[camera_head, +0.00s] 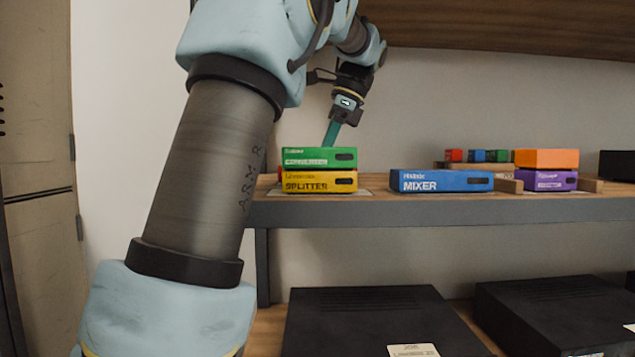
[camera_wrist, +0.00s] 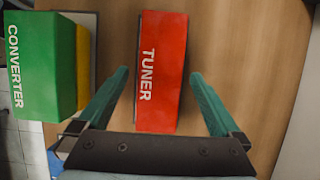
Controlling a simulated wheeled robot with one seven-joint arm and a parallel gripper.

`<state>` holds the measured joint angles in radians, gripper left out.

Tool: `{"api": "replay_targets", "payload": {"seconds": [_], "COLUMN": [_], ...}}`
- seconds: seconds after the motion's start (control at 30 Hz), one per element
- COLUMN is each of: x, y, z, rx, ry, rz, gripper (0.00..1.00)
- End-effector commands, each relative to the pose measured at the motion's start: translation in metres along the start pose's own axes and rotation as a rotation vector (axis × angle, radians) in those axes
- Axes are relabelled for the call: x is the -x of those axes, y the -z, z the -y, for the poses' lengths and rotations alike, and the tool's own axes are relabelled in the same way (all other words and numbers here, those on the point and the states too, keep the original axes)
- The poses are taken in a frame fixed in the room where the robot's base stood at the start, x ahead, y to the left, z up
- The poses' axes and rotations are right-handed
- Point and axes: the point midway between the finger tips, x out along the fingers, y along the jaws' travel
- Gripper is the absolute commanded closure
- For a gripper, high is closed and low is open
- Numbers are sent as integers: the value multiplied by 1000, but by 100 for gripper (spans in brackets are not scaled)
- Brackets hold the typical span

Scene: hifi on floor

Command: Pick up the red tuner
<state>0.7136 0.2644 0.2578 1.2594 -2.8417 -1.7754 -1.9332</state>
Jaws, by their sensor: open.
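The red tuner (camera_wrist: 160,70) lies on the wooden shelf in the wrist view, its white "TUNER" lettering facing up. My gripper (camera_wrist: 162,92) is open, with one teal finger on each side of the tuner's near part and a visible gap on both sides. Whether the fingertips are down at the tuner's height is hard to tell. In the head view my gripper (camera_head: 332,132) points down behind the green box.
A green converter (camera_head: 318,157) sits on a yellow splitter (camera_head: 318,181), close left of the tuner in the wrist view. A blue mixer (camera_head: 441,181) and an orange box (camera_head: 546,158) on a purple one (camera_head: 550,181) stand to the right. An upper shelf (camera_head: 510,25) hangs above.

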Motion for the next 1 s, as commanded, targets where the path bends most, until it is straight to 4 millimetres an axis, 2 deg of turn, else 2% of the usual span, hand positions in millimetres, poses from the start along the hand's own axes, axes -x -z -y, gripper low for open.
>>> {"api": "replay_targets", "payload": {"seconds": [0.1, 0.33, 1.0], "x": [-8, -7, -7], "y": [0, 0, 0], "z": [0, 0, 0], "rx": [0, 0, 0], "ry": [-1, 0, 0], "rz": [0, 0, 0], "gripper": [0, 2, 78]}}
